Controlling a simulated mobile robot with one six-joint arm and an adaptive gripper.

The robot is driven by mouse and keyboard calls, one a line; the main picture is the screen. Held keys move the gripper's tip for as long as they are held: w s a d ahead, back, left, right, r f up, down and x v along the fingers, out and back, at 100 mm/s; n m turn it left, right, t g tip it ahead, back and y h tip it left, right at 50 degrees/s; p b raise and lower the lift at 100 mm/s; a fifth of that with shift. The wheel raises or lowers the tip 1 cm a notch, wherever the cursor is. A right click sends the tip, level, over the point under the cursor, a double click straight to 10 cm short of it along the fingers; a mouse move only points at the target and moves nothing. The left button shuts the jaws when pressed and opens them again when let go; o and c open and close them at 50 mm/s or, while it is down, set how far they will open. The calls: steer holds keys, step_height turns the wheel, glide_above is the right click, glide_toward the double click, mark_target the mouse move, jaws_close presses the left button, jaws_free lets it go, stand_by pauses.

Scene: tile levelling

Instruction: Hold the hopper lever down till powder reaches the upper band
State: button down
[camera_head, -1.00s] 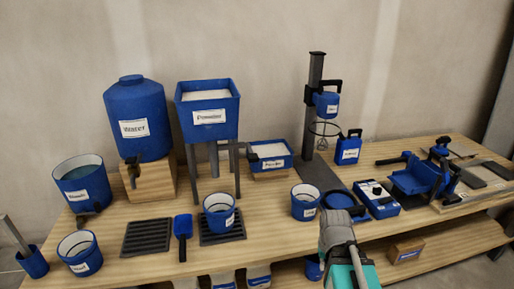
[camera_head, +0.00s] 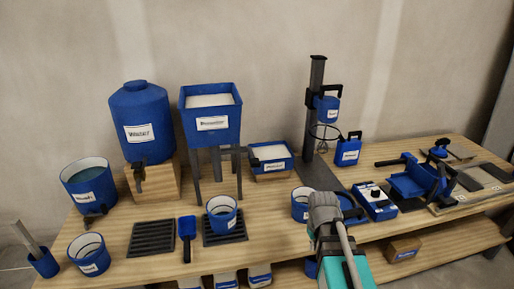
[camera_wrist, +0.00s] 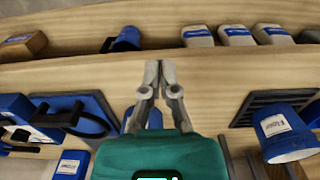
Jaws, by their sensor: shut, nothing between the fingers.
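The hopper (camera_head: 198,130) is a blue labelled box on dark legs in the head view, with white powder (camera_head: 211,100) showing at its top. A dark lever-like piece (camera_head: 236,151) sticks out at its right side. Below it a blue labelled bucket (camera_head: 222,220) with a pale interior stands on a dark grate (camera_head: 238,238); its bands and powder level are too small to tell. The bucket also shows in the wrist view (camera_wrist: 285,137). My gripper (camera_wrist: 160,68) is shut and empty, well to the side of the bucket and touching nothing visible. In the head view its fingertips cannot be made out.
A blue water tank (camera_head: 141,110) on a wooden block stands left of the hopper. A labelled tray (camera_head: 284,163), a mixer stand (camera_head: 314,115) and another bucket (camera_head: 299,207) lie to the right. A blue scoop (camera_head: 186,228) lies in front.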

steer(key=w+a+r+n+p, duration=0.5)
steer(key=w+r+p, duration=0.1)
steer(key=r+p, duration=0.25)
steer(key=w+a+r+n+p, duration=0.4)
steer(key=w+r+p, duration=0.2)
steer(key=r+p, duration=0.3)
step_height(320, 180, up, 16)
steer(key=n+p, duration=0.9)
steer(key=p, duration=0.6)
glide_above(255, 161)
steer(key=shift+b, duration=0.3)
steer(key=shift+f, duration=0.2)
step_height(255, 161, down, 14)
steer(key=b, duration=1.4)
steer(key=shift+r, duration=0.15)
